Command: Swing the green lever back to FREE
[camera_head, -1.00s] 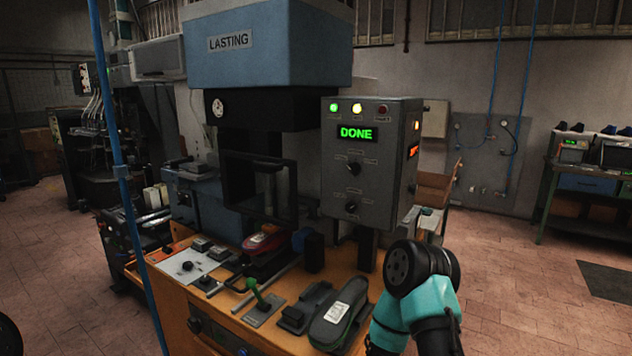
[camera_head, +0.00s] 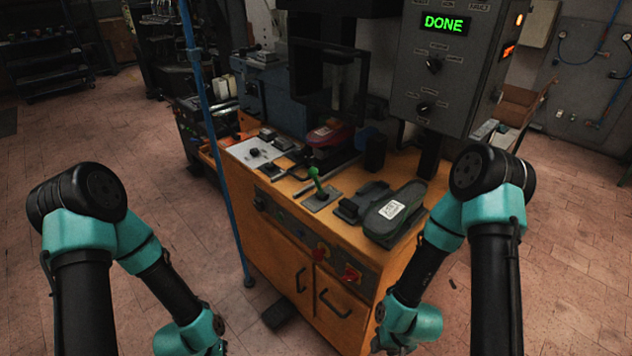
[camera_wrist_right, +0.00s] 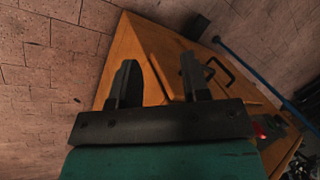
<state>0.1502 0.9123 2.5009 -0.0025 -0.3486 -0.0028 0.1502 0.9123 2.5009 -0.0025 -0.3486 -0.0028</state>
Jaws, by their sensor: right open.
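The green lever (camera_head: 315,182) stands on a small grey plate on the front of the wooden workbench (camera_head: 290,187) in the head view. It leans slightly, its knob at the upper left. I cannot read any FREE marking beside it. My right gripper (camera_wrist_right: 158,82) shows in the right wrist view with its two dark fingers apart and nothing between them. It is low in front of the bench, well away from the lever. The lever is not visible in the right wrist view. My left arm shows at the left of the head view, but its gripper is out of frame.
A grey shoe-sole-shaped pad (camera_head: 393,212) lies right of the lever. A red shoe (camera_head: 328,133) sits under the press behind it. The control box (camera_head: 445,65) reads DONE. A blue pole (camera_head: 222,150) stands left of the bench. Red switches (camera_head: 352,274) are on the bench front.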

